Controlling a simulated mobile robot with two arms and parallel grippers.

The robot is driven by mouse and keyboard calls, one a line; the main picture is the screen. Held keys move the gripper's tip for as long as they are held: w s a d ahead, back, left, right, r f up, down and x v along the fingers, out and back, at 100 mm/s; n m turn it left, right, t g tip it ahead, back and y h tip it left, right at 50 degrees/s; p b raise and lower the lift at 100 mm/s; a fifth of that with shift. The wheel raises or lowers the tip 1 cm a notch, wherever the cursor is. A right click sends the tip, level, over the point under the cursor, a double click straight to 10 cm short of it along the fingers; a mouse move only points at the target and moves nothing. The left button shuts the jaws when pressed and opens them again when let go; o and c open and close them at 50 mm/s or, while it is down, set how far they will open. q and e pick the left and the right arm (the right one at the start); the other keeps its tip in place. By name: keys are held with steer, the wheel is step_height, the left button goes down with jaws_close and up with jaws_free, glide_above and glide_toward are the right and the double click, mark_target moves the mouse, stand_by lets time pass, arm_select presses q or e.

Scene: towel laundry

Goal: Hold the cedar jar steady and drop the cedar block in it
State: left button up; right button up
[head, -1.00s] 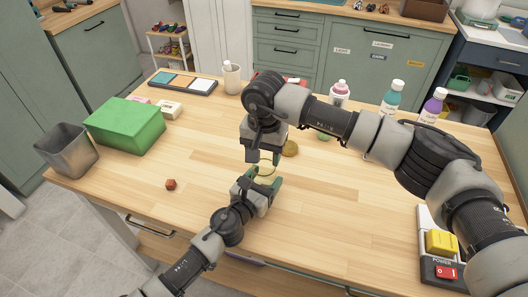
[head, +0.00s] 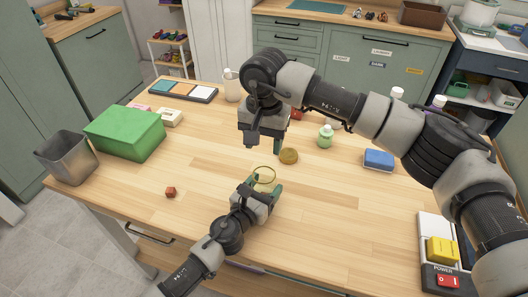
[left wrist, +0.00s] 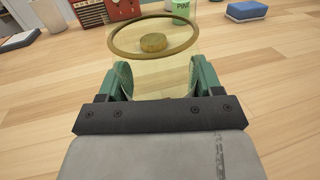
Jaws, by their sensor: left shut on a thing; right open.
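The cedar jar (head: 264,178) is a clear, yellowish jar with a brass-coloured rim, standing open on the table. My left gripper (head: 262,187) is shut around it from the near side. In the left wrist view the jar (left wrist: 155,80) sits upright between the green fingers. My right gripper (head: 262,144) is open, above and beyond the jar, with nothing visible between its fingers. A small reddish-brown cube (head: 171,192), which looks like the cedar block, lies on the table to the left of the jar.
A round brown disc (head: 288,156) lies just behind the jar. A green box (head: 125,132) and grey bin (head: 66,155) stand left. A green bottle (head: 325,136) and blue sponge (head: 379,159) are right. The power switch (head: 448,280) is front right. The table between cube and jar is clear.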

steer(key=shift+r, duration=0.4)
arm_select(q)
steer(key=o, duration=1.1)
steer(key=shift+o, duration=0.2)
steer(key=shift+s, duration=0.1)
